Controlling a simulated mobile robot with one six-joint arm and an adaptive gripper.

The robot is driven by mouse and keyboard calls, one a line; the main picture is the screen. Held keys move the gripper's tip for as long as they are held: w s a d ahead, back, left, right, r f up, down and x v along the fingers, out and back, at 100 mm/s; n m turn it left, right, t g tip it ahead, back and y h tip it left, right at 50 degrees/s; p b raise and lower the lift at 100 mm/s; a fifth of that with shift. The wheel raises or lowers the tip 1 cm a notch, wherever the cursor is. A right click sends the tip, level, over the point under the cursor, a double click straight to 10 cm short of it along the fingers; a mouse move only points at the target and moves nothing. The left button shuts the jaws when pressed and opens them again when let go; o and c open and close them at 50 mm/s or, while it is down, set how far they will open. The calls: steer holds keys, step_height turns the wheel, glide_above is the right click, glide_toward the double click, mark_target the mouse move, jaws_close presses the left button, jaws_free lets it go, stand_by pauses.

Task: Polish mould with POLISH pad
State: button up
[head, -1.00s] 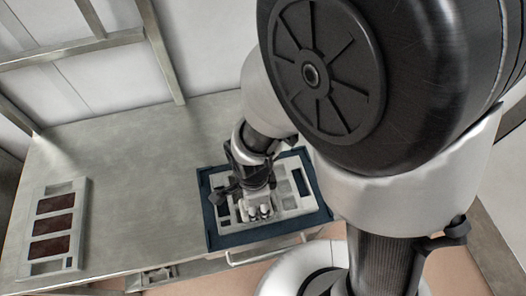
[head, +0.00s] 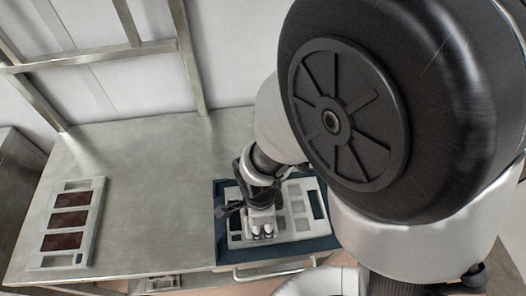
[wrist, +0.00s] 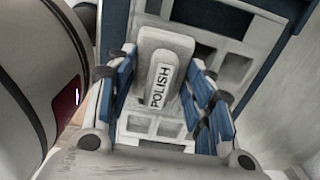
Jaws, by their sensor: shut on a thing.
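The POLISH pad (wrist: 166,52) is a pale grey block with a white label reading POLISH, seen in the wrist view. My gripper (wrist: 162,90) is shut on it, with blue-sided fingers on its left and right. In the head view my gripper (head: 262,228) points down over the left part of a pale grey tray with recesses (head: 284,235). The pad is hard to make out there. Whether it touches the tray cannot be told. A pale plate with three dark red-brown panels (head: 92,222) lies at the table's left; I cannot tell whether it is the mould.
The tray sits on a dark blue mat (head: 325,243) near the front edge of the grey metal table (head: 150,180). The table between plate and mat is clear. A metal frame (head: 190,60) stands along the back. A handle (head: 265,272) shows at the front.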

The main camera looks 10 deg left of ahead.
steer(key=shift+w+d, duration=0.35)
steer(key=shift+d, duration=0.9)
steer(key=shift+w+d, duration=0.35)
steer(key=shift+d, duration=0.95)
steer(key=shift+w+d, duration=0.35)
steer(key=shift+d, duration=0.9)
steer(key=shift+w+d+f, duration=0.1)
steer(key=shift+w+d, duration=0.1)
steer(key=shift+d, duration=0.5)
steer(key=shift+w+d, duration=0.15)
steer(key=shift+d, duration=0.55)
step_height(320, 180, up, 8)
steer(key=p, duration=0.6)
steer(key=shift+p, duration=0.35)
